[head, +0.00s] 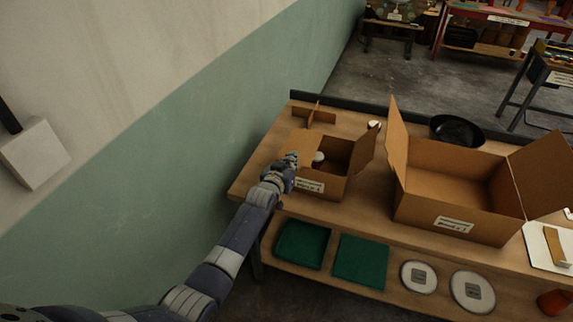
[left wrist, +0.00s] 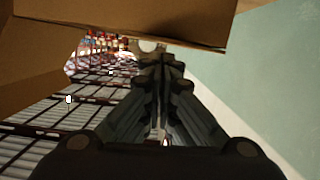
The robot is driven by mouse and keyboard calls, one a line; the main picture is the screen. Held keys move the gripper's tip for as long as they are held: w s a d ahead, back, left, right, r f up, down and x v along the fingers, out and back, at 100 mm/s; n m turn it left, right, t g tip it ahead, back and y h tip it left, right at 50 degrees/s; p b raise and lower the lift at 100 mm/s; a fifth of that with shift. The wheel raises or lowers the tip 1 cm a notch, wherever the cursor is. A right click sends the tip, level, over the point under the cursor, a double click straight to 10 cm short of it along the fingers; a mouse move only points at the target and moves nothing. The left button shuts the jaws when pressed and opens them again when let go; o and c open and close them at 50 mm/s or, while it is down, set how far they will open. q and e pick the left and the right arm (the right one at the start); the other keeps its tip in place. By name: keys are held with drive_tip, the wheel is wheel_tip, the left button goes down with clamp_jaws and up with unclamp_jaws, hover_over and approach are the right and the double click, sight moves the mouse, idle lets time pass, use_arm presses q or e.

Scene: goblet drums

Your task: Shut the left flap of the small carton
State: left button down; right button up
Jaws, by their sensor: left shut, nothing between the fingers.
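The small carton (head: 333,187) stands on the left part of the wooden table with its top open. Its right flap (head: 363,152) stands up and leans outward. Its left flap is hard to make out beside my gripper, so I cannot tell its exact angle. My left gripper (head: 291,158) is shut and empty at the carton's left edge. In the left wrist view the closed fingers (left wrist: 165,62) point just below a brown cardboard panel (left wrist: 125,22); I cannot tell whether they touch it. My right gripper is not in view.
A larger open carton (head: 440,207) stands to the right with flaps raised. A black bowl (head: 457,131) and a cardboard divider (head: 314,116) sit behind. A pale object (head: 318,157) shows inside the small carton. The green and white wall (head: 225,120) is close on the left.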

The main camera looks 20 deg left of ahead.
use_arm(q)
drive_tip(key=s+r, duration=0.5)
drive_tip(key=s, duration=0.4)
drive_tip(key=shift+s+a+r, duration=0.2)
drive_tip(key=shift+s+r, duration=0.15)
drive_tip(key=shift+s, duration=0.05)
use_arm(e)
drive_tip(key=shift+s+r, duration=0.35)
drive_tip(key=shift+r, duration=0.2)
